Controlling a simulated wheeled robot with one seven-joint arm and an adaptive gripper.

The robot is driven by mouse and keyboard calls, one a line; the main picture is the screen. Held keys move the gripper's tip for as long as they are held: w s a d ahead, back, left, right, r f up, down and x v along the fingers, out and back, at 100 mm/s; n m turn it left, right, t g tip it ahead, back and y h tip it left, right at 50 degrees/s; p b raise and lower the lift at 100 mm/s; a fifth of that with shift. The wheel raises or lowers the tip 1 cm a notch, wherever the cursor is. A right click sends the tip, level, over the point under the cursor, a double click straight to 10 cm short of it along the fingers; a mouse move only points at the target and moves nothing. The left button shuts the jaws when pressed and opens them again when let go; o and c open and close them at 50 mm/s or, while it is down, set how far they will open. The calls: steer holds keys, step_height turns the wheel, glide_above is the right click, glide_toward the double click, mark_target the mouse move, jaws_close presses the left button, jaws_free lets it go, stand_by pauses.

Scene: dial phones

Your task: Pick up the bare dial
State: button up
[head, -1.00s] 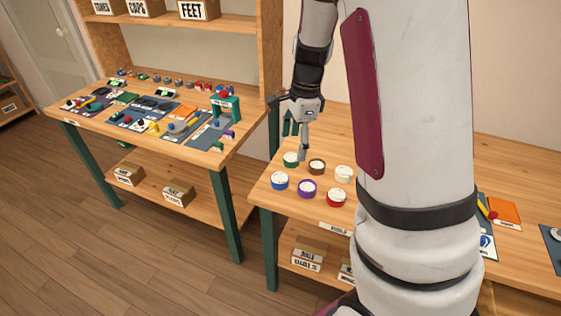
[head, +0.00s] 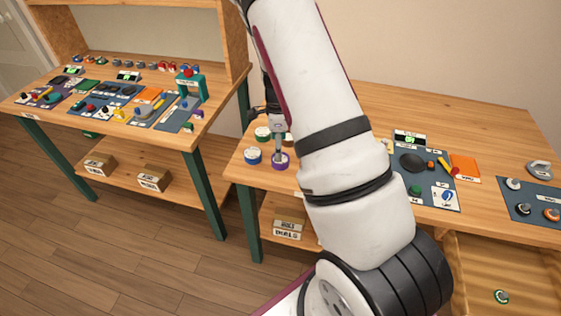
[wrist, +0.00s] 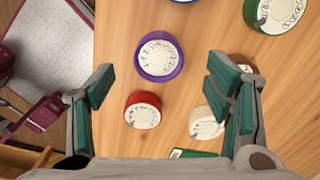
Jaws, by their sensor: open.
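Several round dials with white number faces lie on the bench. The wrist view shows a purple-rimmed dial (wrist: 159,57), a red one (wrist: 142,111), a cream-white one (wrist: 206,123), a brown one (wrist: 243,63) partly behind a finger, and a green one (wrist: 276,12). A blue one is cut off at the top, but shows whole in the head view (head: 253,156). I cannot tell for sure which is the bare dial; the cream-white one has no coloured rim. My gripper (wrist: 168,92) is open and empty above the dials, the red one between its fingers in view.
The bench (head: 440,110) carries a mat with phone parts (head: 425,185) to the right of my arm. Another mat (head: 535,205) lies farther right, above an open drawer (head: 470,275). A second table (head: 110,95) with parts stands at the left. My arm hides some dials in the head view.

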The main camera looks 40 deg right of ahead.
steer(key=f+p, duration=0.1)
steer(key=f, duration=0.3)
steer(key=shift+s, duration=0.2)
steer(key=shift+w+f, duration=0.1)
steer(key=shift+f, duration=0.6)
steer(key=c, duration=1.3)
